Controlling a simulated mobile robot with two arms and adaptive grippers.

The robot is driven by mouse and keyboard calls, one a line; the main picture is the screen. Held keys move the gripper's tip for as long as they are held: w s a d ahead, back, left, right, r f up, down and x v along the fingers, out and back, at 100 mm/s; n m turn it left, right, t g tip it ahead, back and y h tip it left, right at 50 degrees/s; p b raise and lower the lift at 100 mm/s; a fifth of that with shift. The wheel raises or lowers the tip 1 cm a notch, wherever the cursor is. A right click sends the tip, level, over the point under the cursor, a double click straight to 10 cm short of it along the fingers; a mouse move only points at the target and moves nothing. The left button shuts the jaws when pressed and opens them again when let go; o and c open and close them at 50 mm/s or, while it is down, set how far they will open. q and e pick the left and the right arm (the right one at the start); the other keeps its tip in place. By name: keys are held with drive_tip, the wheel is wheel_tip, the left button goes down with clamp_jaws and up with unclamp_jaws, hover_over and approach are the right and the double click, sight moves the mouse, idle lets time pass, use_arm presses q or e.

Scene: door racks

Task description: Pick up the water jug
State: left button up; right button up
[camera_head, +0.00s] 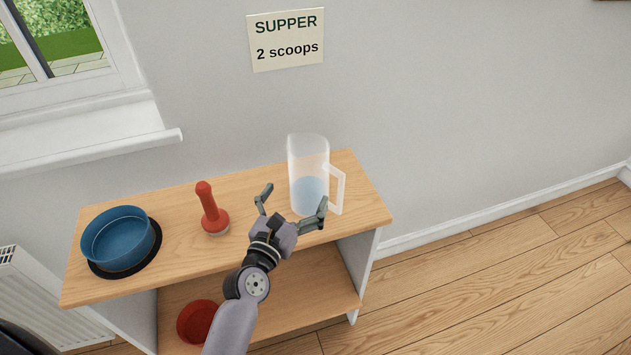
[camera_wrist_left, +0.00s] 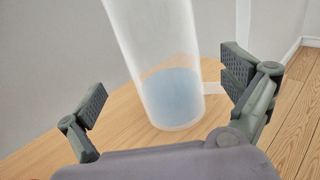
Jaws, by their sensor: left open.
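The water jug (camera_head: 308,172) is a tall, frosted clear jug with blue water in its lower part. It stands upright on the right part of the wooden shelf top, with its handle (camera_head: 338,190) on the right side. My left gripper (camera_head: 293,198) is open in front of the jug. In the left wrist view the jug (camera_wrist_left: 160,65) stands between and beyond the two spread fingers (camera_wrist_left: 165,90), with the right finger near the handle side. I cannot tell whether that finger touches the handle. My right gripper is not in view.
On the shelf top (camera_head: 180,255), a red scoop-like tool (camera_head: 210,210) stands left of the gripper, and a blue bowl (camera_head: 120,240) sits on a black mat at the left end. A red bowl (camera_head: 198,320) is on the lower shelf. A wall sign (camera_head: 287,40) reads "SUPPER 2 scoops".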

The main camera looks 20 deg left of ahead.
sight(307, 178)
use_arm(q)
drive_tip(key=w, duration=0.4)
drive_tip(key=w+p, duration=0.1)
drive_tip(key=w, duration=0.1)
drive_tip(key=shift+d+r, duration=0.15)
drive_tip(key=shift+d, duration=0.25)
drive_tip(key=shift+s, duration=0.1)
drive_tip(key=shift+c, duration=0.5)
drive_tip(key=c, duration=1.5)
drive_tip(key=shift+r, duration=0.1)
drive_tip(key=shift+c, duration=0.4)
